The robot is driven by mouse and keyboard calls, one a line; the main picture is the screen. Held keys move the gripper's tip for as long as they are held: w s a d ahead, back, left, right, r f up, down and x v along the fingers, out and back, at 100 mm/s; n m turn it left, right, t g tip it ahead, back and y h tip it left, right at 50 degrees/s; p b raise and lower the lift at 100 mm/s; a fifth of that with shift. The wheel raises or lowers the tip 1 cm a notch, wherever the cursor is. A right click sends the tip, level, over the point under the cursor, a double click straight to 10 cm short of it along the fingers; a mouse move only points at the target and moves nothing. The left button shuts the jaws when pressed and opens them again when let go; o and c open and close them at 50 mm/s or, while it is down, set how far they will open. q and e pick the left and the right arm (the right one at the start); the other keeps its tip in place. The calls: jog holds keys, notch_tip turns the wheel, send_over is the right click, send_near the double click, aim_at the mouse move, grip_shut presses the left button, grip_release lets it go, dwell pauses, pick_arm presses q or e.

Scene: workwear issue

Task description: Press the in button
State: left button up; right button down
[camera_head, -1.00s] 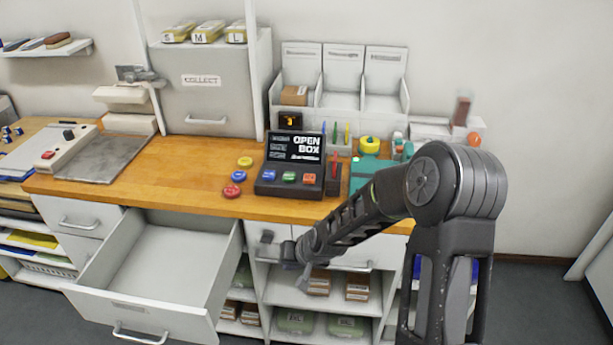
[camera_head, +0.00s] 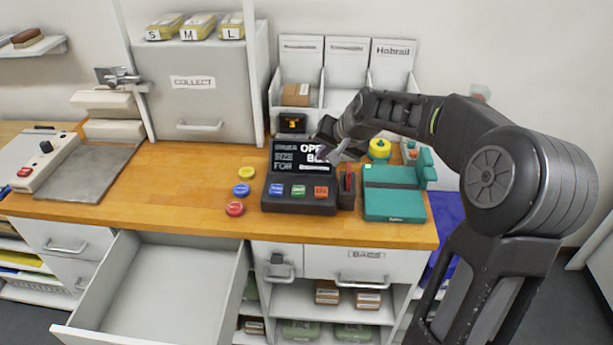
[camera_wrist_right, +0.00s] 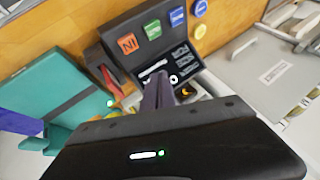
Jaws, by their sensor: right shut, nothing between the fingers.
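The in button is an orange-red square key (camera_head: 321,192) at the right end of the row on a black console (camera_head: 298,207). In the right wrist view the in button (camera_wrist_right: 127,43) reads "IN". A green key (camera_head: 298,191) and a blue key (camera_head: 277,190) sit to its left. The console's screen shows "OPEN BOX", partly hidden by my right gripper (camera_head: 323,148). This gripper is shut and empty, above the console near the screen's upper right, apart from the in button. It also shows in the right wrist view (camera_wrist_right: 157,84). My left gripper is not in view.
A dark holder (camera_head: 346,200) and a teal device (camera_head: 395,205) stand right of the console. Loose yellow (camera_head: 246,173), blue and red discs lie to its left. An open drawer (camera_head: 160,285) juts out below. The counter's left middle (camera_head: 170,195) is clear.

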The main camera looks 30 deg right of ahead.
aim_at(322, 192)
jog(key=shift+w+r, duration=0.1)
jog(key=shift+r, duration=0.1)
jog(key=shift+f, duration=0.1)
notch_tip(322, 192, down, 9)
jog(key=b, duration=0.7)
dwell(2.1)
jog(key=shift+f+b, duration=0.25)
jog(key=shift+b, duration=0.1)
